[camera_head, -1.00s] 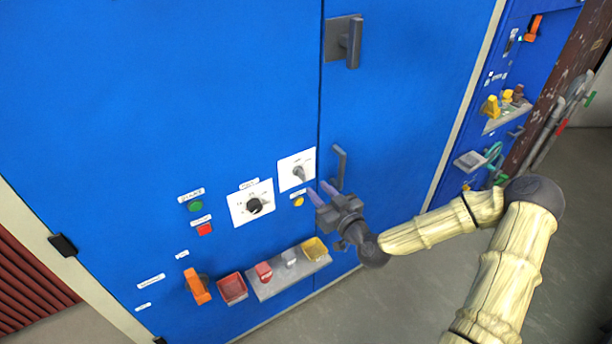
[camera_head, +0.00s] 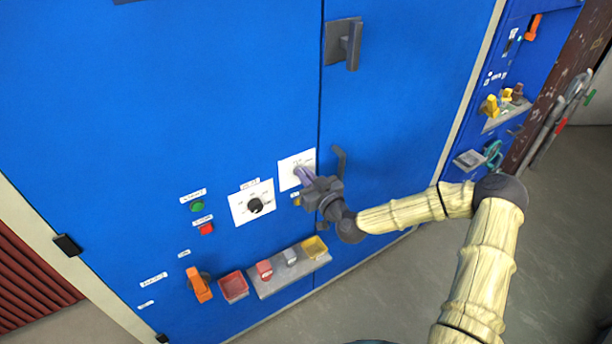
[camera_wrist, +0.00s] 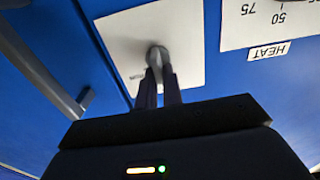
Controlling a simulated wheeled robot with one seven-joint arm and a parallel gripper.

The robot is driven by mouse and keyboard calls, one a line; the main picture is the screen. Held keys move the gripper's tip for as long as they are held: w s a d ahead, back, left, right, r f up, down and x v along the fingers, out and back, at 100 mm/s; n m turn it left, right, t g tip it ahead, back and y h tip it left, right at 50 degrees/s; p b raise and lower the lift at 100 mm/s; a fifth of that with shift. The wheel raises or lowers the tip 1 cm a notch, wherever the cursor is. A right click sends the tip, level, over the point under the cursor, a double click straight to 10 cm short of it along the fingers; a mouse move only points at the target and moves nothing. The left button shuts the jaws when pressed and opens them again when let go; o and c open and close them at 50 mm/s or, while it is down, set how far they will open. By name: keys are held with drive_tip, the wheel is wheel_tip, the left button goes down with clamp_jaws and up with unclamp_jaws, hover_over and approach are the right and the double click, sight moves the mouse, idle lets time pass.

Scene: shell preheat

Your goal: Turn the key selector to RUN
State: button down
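The key selector is a grey knob on a white square plate (camera_head: 285,176) on the blue cabinet front, left of the door seam. My gripper (camera_head: 303,173) is at the plate, with its purple fingers over the knob and hiding most of it. In the wrist view the knob (camera_wrist: 156,54) stands out from the white plate (camera_wrist: 190,30). My fingers (camera_wrist: 159,78) are close together there, one on each side of the knob's near end, and look shut on it. The plate's markings are mostly hidden or too blurred to read.
Left of the selector are a black dial (camera_head: 255,205) on a white plate, a green button (camera_head: 197,206) and a red button (camera_head: 206,229). Below are an orange handle (camera_head: 199,285) and a grey shelf (camera_head: 266,287) with small blocks. A door handle (camera_head: 339,165) is close right of my gripper.

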drive_tip(key=shift+m, duration=0.4)
drive_tip(key=m+b, duration=0.1)
drive_tip(key=m, duration=0.2)
drive_tip(key=m+b, duration=0.1)
drive_tip(key=m, duration=0.1)
drive_tip(key=shift+w+d+f+b, duration=0.15)
drive_tip(key=shift+w+d+b, duration=0.05)
drive_tip(key=shift+d+b, duration=0.1)
drive_tip(key=m, duration=0.3)
drive_tip(key=m+b, duration=0.1)
drive_tip(key=m, duration=0.2)
drive_tip(key=shift+w+d+f, duration=0.15)
drive_tip(key=shift+d+f, duration=0.05)
drive_tip(key=c, duration=1.5)
unclamp_jaws()
drive_tip(key=shift+c, duration=0.2)
